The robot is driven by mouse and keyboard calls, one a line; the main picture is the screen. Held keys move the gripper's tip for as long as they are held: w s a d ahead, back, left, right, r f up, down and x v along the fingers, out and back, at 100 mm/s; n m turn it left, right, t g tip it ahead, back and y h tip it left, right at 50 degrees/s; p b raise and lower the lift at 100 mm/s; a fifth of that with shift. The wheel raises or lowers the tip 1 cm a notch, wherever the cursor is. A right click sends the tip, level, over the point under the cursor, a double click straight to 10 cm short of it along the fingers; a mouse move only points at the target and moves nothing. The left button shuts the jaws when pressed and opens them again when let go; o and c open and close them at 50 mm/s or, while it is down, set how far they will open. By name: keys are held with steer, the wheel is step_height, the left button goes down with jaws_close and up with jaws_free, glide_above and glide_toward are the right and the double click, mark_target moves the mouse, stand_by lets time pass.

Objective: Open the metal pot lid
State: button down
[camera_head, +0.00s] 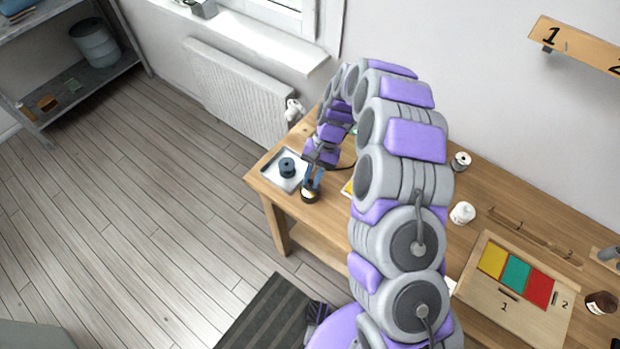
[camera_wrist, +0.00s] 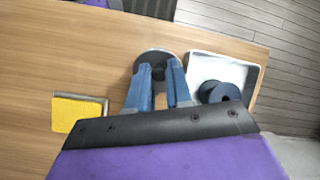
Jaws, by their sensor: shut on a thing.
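The small round metal pot (camera_head: 309,197) stands near the table's front left corner, with a pale gold patch and a dark rim. In the wrist view its round grey rim and dark middle (camera_wrist: 150,54) show just beyond my fingertips. My gripper (camera_head: 311,183) comes down over the pot. Its two blue fingers (camera_wrist: 160,68) are shut on what seems to be the pot's lid, and they partly hide it. I cannot tell whether the lid is seated or raised.
A pale tray (camera_wrist: 243,69) with a dark blue spool-like piece (camera_wrist: 218,93) lies close beside the pot. A yellow block (camera_wrist: 77,113) lies on the other side. A white bottle (camera_head: 462,213) and a panel with coloured squares (camera_head: 500,309) are further right on the table (camera_head: 275,192).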

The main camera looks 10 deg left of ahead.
steer(key=shift+w+d+r+g+y, duration=0.15)
steer(key=shift+w+g+y, duration=0.15)
steer(key=shift+g, duration=0.3)
steer(key=shift+w+d+g+y, duration=0.1)
steer(key=shift+w+g+y, duration=0.1)
steer(key=shift+w+g, duration=0.3)
steer(key=shift+w+d+r+g+y+p, duration=0.15)
steer(key=shift+w+g+y+p, duration=0.15)
steer(key=shift+g+p, duration=0.3)
steer(key=shift+w+d+g+p, duration=0.1)
steer(key=shift+w+g+p, duration=0.1)
steer(key=shift+g+p, duration=0.75)
steer(key=shift+w+y+p, duration=0.2)
steer(key=shift+y+p, duration=0.2)
steer(key=shift+p, duration=0.55)
